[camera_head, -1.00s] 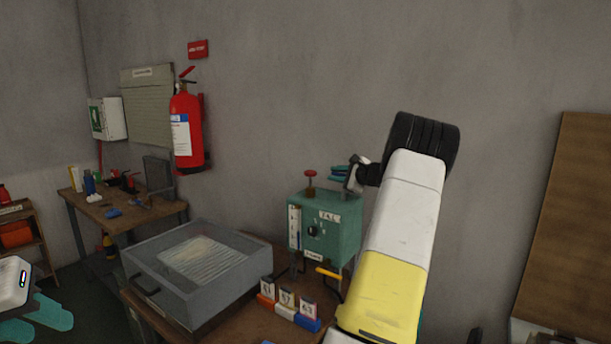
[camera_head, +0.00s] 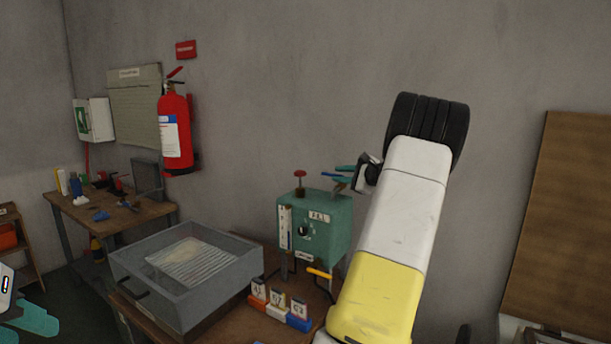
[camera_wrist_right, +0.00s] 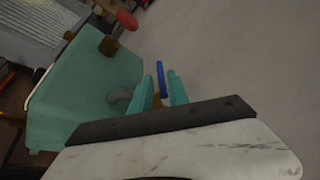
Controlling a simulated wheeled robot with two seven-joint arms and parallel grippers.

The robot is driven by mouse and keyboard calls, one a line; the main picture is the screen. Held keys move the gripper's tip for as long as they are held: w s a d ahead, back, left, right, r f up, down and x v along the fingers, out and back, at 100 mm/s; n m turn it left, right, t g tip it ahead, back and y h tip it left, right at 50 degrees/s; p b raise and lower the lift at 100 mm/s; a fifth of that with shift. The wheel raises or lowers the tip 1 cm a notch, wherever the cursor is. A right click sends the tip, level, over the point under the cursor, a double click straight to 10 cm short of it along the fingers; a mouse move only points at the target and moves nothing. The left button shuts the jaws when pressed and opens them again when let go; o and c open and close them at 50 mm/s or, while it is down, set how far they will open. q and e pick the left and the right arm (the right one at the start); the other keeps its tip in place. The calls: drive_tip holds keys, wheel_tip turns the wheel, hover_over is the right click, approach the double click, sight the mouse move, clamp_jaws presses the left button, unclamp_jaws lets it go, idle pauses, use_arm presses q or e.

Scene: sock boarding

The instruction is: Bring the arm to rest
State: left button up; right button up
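My right arm rises at the right of the head view, its gripper (camera_head: 342,178) pointing left behind the upper right corner of a green box (camera_head: 322,240) with a red knob. The gripper's teal fingers also show in the right wrist view (camera_wrist_right: 167,86), beside the green box (camera_wrist_right: 85,90). A slim blue piece lies between them, with a small orange-brown bit; I cannot tell whether they grip it. My left gripper (camera_head: 28,320) is at the lower left edge, partly cut off, its teal fingers apart and nothing visible between them.
A grey tray (camera_head: 222,297) with a ribbed pale inside stands left of the green box on a wooden table. Several small numbered blocks (camera_head: 277,305) stand in front. A fire extinguisher (camera_head: 175,132) hangs on the wall. A brown board (camera_head: 560,220) leans at right.

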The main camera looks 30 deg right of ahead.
idle(0.3)
drive_tip(key=s+a+r+n+g+y, duration=0.15)
drive_tip(key=a+n, duration=0.25)
drive_tip(key=a, duration=0.7)
drive_tip(key=s+a+r+n+g+y, duration=0.1)
drive_tip(key=s+a+n+g, duration=0.15)
drive_tip(key=a, duration=0.75)
drive_tip(key=s+a+r+n+g+y, duration=0.15)
drive_tip(key=a+n, duration=0.25)
drive_tip(key=a, duration=0.7)
drive_tip(key=s+a+f+n+g+h, duration=0.2)
drive_tip(key=s+a+n+g, duration=0.2)
drive_tip(key=s+a+n, duration=0.55)
drive_tip(key=s+a+f+n+h, duration=0.1)
drive_tip(key=s+f, duration=0.1)
drive_tip(key=s, duration=0.6)
drive_tip(key=s+a+f+n+h, duration=0.1)
drive_tip(key=s+a+f+n, duration=0.1)
drive_tip(key=s, duration=0.5)
drive_tip(key=shift+s, duration=0.35)
